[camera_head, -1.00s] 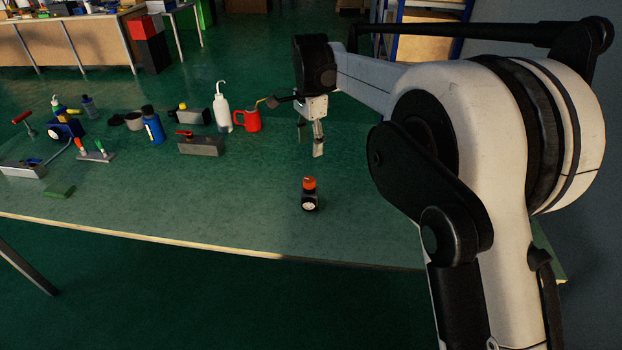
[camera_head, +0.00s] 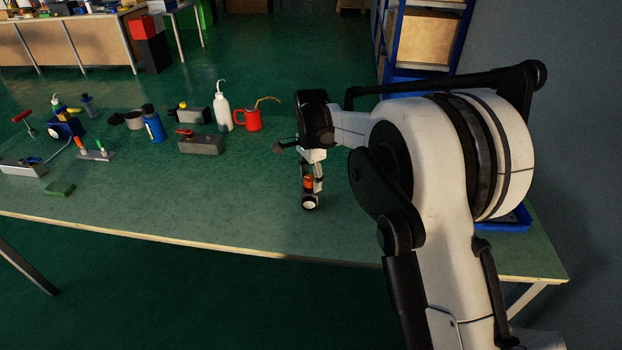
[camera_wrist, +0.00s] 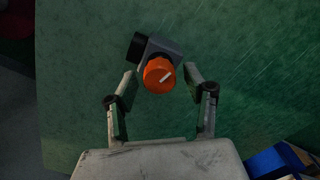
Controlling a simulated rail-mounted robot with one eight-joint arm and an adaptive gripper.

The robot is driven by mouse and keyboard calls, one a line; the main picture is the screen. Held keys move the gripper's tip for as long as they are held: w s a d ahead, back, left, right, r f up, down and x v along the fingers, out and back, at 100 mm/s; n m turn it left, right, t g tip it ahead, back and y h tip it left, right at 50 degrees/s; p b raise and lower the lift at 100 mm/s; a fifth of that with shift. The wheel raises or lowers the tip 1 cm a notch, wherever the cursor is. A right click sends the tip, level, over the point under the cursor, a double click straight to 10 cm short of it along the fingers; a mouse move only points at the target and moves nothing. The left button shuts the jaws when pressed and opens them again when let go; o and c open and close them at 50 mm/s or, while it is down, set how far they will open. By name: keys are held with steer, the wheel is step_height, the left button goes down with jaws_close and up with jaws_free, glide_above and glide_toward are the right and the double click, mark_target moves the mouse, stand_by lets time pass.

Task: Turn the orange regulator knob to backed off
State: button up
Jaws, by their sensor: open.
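The orange regulator knob (camera_wrist: 159,75) sits on top of a small grey regulator body (camera_wrist: 160,46) with a dark round gauge (camera_wrist: 134,47) on its side. A pale line on the knob's top runs diagonally. In the head view the knob (camera_head: 308,183) stands upright on the bench, with the white gauge face (camera_head: 310,203) toward the front. My gripper (camera_wrist: 160,80) is open, one finger at each side of the knob. Gaps show between the fingers and the knob. In the head view my gripper partly hides the regulator.
The green bench top (camera_head: 230,220) is clear around the regulator. Further left and back stand a red can (camera_head: 248,120), a white bottle (camera_head: 222,108), a grey block (camera_head: 200,144) and a blue bottle (camera_head: 153,126). A blue frame (camera_head: 515,220) lies at the right end.

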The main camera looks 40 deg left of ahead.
steer(key=c, duration=1.1)
steer(key=shift+c, duration=0.2)
steer(key=shift+f, duration=0.1)
steer(key=n+b, duration=0.1)
steer(key=n, duration=0.3)
steer(key=shift+a+b, duration=0.1)
steer(key=shift+b, duration=0.25)
steer(key=n+b, duration=0.1)
steer(key=n, duration=0.3)
steer(key=shift+n, duration=0.3)
steer(key=n+b, duration=0.1)
steer(key=n, duration=0.6)
steer(key=shift+s+a, duration=0.1)
steer(key=shift+a, duration=0.05)
steer(key=n+b, duration=0.1)
steer(key=n, duration=0.5)
steer(key=shift+s, duration=0.1)
steer(key=shift+n, duration=0.4)
